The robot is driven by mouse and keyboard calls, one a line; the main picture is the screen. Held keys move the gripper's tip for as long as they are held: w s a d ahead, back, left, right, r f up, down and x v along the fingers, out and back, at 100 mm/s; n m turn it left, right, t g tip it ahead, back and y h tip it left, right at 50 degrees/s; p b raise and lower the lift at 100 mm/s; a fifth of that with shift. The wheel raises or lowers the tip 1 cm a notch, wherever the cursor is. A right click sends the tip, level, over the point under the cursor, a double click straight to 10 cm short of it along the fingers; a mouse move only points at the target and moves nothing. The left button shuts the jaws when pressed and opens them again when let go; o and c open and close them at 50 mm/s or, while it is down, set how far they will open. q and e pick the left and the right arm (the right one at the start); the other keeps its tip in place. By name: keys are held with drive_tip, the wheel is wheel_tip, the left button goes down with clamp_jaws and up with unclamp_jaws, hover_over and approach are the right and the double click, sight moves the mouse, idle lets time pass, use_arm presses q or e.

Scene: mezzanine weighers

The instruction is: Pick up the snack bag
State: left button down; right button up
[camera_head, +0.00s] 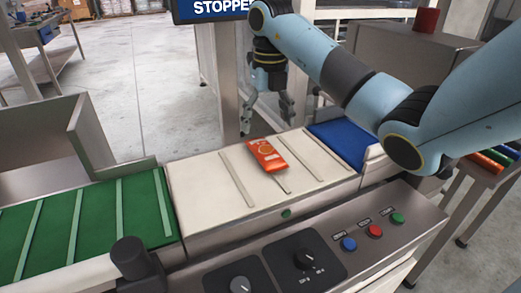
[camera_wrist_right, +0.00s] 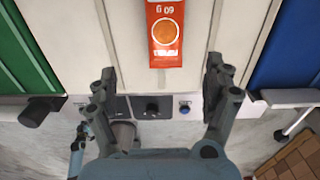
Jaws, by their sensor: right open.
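The snack bag (camera_head: 267,155) is orange-red and lies flat on the cream weighing belt in the head view. In the right wrist view the bag (camera_wrist_right: 165,52) shows at the top centre with a round orange print, its upper end cut off by the frame edge. My right gripper (camera_head: 267,114) hangs fingers down behind the bag, past the far edge of the belt in the picture, and is apart from it. In the right wrist view the gripper (camera_wrist_right: 160,72) has its fingers spread wide with nothing between them. My left gripper is not seen in the head view.
The cream belt (camera_head: 207,178) has thin cross strips. A green belt (camera_head: 97,220) adjoins on the left, a blue section (camera_head: 343,142) on the right. A control panel (camera_head: 330,250) with knobs and coloured buttons runs along the near side. A metal guard (camera_head: 92,135) stands far left.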

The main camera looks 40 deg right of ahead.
sight(271, 155)
drive_tip(key=f, duration=0.5)
drive_tip(key=shift+s+d, duration=0.1)
drive_tip(key=shift+s, duration=0.1)
drive_tip(key=f, duration=0.5)
drive_tip(key=shift+s+d+f, duration=0.1)
drive_tip(key=shift+s+f, duration=0.1)
drive_tip(key=shift+s, duration=0.15)
drive_tip(key=shift+c, duration=0.8)
drive_tip(key=c, duration=1.2)
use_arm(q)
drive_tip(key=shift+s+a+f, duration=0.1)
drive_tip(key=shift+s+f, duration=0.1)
use_arm(e)
drive_tip(key=shift+r, duration=0.1)
